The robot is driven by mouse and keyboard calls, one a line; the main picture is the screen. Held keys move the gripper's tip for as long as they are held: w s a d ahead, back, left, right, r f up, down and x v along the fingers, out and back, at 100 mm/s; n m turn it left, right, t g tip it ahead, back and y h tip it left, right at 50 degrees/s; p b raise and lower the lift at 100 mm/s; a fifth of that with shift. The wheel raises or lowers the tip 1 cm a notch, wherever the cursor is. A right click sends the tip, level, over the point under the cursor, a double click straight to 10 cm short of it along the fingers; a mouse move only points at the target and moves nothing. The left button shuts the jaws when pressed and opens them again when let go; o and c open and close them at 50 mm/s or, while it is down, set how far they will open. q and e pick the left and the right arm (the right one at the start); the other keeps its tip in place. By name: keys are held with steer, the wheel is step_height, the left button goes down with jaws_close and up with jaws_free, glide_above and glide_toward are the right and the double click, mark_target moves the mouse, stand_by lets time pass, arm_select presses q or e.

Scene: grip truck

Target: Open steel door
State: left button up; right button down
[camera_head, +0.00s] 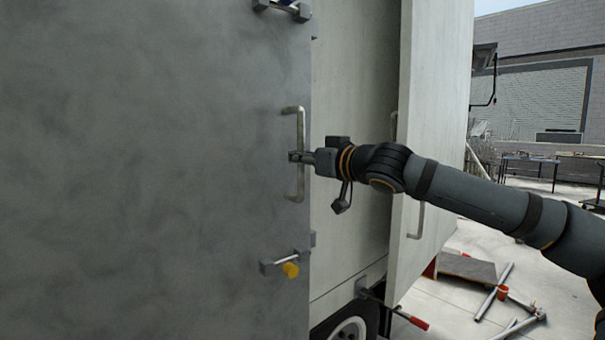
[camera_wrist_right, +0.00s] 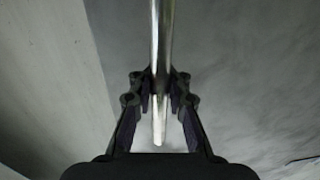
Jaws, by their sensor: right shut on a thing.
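The grey steel door (camera_head: 150,170) fills the left of the head view, its right edge standing in front of the pale truck body. Its upright bar handle (camera_head: 300,125) is near that edge. My right gripper (camera_head: 297,157) comes in from the right and is shut on the handle around its middle. In the right wrist view the handle bar (camera_wrist_right: 161,40) runs between the two fingers of the gripper (camera_wrist_right: 160,95). My left gripper is not in view.
A pale door panel (camera_head: 432,130) with its own handle stands right of the steel door, behind my right arm. A wheel (camera_head: 348,329) shows below. Pipes (camera_head: 495,291) and a dark board (camera_head: 467,268) lie on the paved ground at right. Tables (camera_head: 530,160) stand farther back.

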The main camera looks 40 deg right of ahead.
steer(key=shift+s+f+b, duration=0.25)
steer(key=shift+s+b, duration=0.05)
steer(key=shift+s, duration=0.1)
steer(key=shift+s+r, duration=0.1)
steer(key=shift+s, duration=0.15)
arm_select(q)
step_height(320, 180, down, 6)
steer(key=b, duration=0.5)
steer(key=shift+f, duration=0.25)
arm_select(e)
steer(key=s+a, duration=0.1)
steer(key=s, duration=0.5)
steer(key=shift+s+r, duration=0.15)
steer(key=shift+s, duration=0.15)
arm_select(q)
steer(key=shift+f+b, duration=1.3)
arm_select(e)
steer(key=s+a, duration=0.1)
steer(key=s, duration=0.5)
steer(key=shift+s+a, duration=0.2)
steer(key=shift+a, duration=0.1)
